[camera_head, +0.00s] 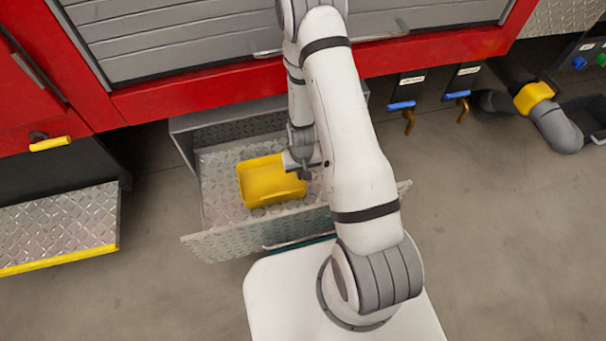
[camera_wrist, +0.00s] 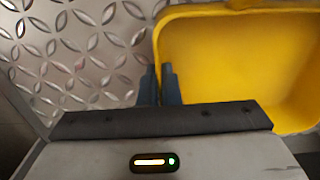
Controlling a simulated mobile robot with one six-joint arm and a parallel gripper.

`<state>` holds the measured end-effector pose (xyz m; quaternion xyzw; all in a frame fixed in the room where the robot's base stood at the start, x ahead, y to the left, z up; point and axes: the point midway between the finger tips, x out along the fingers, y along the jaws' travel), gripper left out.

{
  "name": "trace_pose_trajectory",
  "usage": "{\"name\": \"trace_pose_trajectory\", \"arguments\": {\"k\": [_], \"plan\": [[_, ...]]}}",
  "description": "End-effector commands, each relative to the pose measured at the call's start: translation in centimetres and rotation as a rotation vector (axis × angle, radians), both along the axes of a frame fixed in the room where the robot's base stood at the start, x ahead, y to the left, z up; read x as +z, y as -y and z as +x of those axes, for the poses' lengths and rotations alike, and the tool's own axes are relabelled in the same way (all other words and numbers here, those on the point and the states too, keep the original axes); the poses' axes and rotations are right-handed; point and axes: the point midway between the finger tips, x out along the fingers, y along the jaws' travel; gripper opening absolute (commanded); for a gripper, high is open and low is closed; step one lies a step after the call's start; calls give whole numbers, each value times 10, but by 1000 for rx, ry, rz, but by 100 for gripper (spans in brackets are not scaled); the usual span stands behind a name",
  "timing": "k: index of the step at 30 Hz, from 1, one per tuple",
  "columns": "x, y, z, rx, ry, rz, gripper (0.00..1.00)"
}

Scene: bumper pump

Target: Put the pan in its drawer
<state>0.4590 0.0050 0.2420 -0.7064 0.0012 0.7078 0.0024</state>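The yellow pan (camera_head: 268,181) is a shallow open tray inside the outline of the pulled-out metal drawer (camera_head: 222,243). I cannot tell whether it rests on the drawer floor or hangs just above it. My gripper (camera_head: 303,172) is at the pan's right side, pointing down. In the wrist view, the two dark fingertips (camera_wrist: 161,72) stand close together on either side of the pan's rim, and the pan (camera_wrist: 235,60) fills the upper right. The gripper looks shut on that rim. The lower part of the grip is hidden by the gripper body.
The red cabinet (camera_head: 190,95) stands behind the drawer. A diamond-plate step with a yellow edge (camera_head: 60,260) lies at left. Blue-handled valves (camera_head: 402,105) and a grey hose with a yellow collar (camera_head: 533,96) are at right. Open floor (camera_head: 500,230) lies at right.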

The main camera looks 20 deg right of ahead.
Motion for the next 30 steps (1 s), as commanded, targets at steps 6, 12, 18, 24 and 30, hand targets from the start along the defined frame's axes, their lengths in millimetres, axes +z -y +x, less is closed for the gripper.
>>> {"name": "trace_pose_trajectory", "arguments": {"k": [6,12,18,24,30], "plan": [[0,0,1,1,2,0,0],[-3,-1,1,2,1,0,8],[-3,-1,1,2,2,0,25],[-3,-1,1,2,2,0,25],[13,-1,1,3,4,0,25]]}}
